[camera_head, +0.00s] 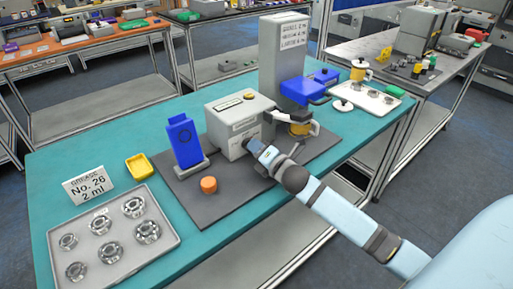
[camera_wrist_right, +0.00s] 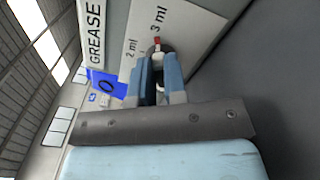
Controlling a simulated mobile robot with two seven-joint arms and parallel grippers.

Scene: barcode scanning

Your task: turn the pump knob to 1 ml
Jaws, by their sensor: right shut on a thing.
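The grease pump (camera_head: 240,120) is a light grey box on the dark mat. In the right wrist view its white dial plate (camera_wrist_right: 188,32) shows the marks 2 ml and 3 ml; no 1 ml mark is visible. The knob (camera_wrist_right: 157,49) is dark with a red pointer, which points up towards the 3 ml mark in that view. My right gripper (camera_wrist_right: 158,62) is shut on the knob, with a blue finger on each side. In the head view my right gripper (camera_head: 250,147) is against the pump's front and hides the knob. My left gripper is not in view.
A card (camera_head: 89,187) reads "Grease No. 26 2 ml". A tray of bearings (camera_head: 107,275), a yellow dish (camera_head: 140,166), a blue device (camera_head: 181,138) and an orange cap (camera_head: 208,185) stand to the left. A grey column with a blue head (camera_head: 300,90) stands right of the pump.

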